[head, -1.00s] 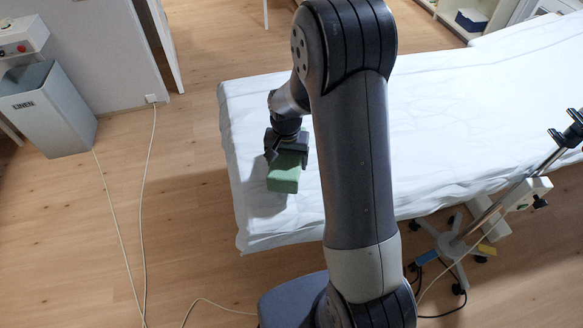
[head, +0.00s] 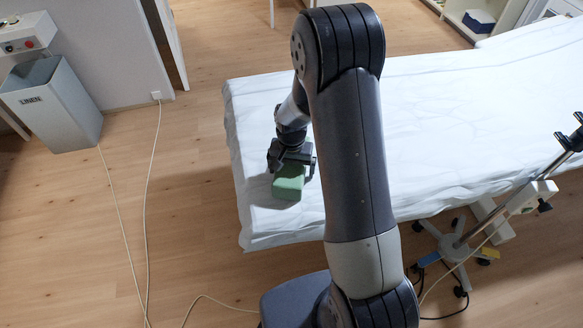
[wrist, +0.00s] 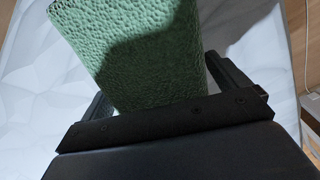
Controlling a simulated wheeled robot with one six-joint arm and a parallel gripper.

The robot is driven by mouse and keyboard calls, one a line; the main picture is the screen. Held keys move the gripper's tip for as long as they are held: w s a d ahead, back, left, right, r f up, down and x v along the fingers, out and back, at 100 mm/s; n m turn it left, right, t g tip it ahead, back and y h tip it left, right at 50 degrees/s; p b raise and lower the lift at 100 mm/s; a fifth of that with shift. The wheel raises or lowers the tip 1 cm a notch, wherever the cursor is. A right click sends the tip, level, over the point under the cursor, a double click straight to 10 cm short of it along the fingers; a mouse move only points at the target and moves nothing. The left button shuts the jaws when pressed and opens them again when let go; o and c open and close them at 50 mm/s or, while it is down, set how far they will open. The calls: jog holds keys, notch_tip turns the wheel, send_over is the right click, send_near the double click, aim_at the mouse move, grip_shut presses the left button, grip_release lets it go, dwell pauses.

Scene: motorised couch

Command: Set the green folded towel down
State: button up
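The green folded towel (head: 289,184) is a small block at the near left end of the white-sheeted couch (head: 440,130). It looks to rest on the sheet, with its shadow close beside it. My gripper (head: 292,165) is over its far end, one finger on each side. The right finger stands a little apart from the towel, so the gripper looks open around it. In the wrist view the textured towel (wrist: 150,60) lies between the fingers, slightly skewed to them. It hides part of the left finger, so contact there cannot be told.
A grey linen bin (head: 52,105) stands on the floor at the left. A wheeled stand (head: 455,245) is by the couch's near side at the right. Cables (head: 147,200) run over the wooden floor. Most of the couch top is clear.

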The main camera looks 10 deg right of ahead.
jog(key=shift+o, duration=0.2)
notch_tip(320, 180, up, 12)
jog(key=shift+r, duration=0.15)
dwell(0.5)
